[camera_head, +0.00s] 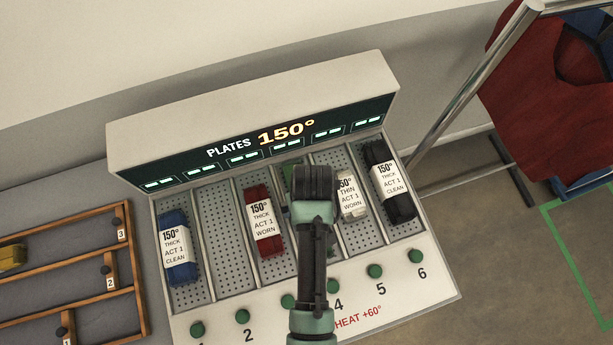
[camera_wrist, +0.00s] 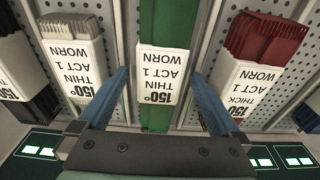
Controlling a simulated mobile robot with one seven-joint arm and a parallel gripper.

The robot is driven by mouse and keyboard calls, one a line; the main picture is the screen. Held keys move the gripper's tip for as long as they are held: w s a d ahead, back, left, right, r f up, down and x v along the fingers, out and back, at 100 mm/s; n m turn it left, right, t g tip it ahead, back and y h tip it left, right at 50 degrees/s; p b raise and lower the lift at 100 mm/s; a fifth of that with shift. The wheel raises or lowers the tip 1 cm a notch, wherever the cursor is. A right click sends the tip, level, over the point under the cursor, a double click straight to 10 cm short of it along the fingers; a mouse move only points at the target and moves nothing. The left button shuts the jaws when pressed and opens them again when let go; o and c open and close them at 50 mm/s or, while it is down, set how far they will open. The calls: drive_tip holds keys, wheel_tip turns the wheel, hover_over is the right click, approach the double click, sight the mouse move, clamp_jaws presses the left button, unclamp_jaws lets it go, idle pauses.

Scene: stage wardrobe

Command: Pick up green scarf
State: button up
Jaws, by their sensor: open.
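The green scarf (camera_wrist: 166,22) lies folded flat in its slot in the wrist view, with a white label around it reading 150°, THIN, ACT 1, WORN. My gripper (camera_wrist: 158,76) is open, its two blue fingers on either side of the label. Whether the fingers reach down beside the scarf or stay above it is hard to tell. In the head view only a sliver of the green scarf (camera_head: 288,177) shows beside my gripper (camera_head: 314,178), which hides the rest of that slot.
The heated plate rack (camera_head: 120,128) has dividers between slots. A red cloth (camera_head: 273,245) and a beige cloth (camera_head: 359,210) lie on either side of the green one. A blue cloth (camera_head: 173,218) and a black cloth (camera_head: 401,207) fill the end slots. A garment rail (camera_head: 478,83) stands right.

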drive_tip(key=c, duration=1.5)
drive_tip(key=shift+r, duration=0.1)
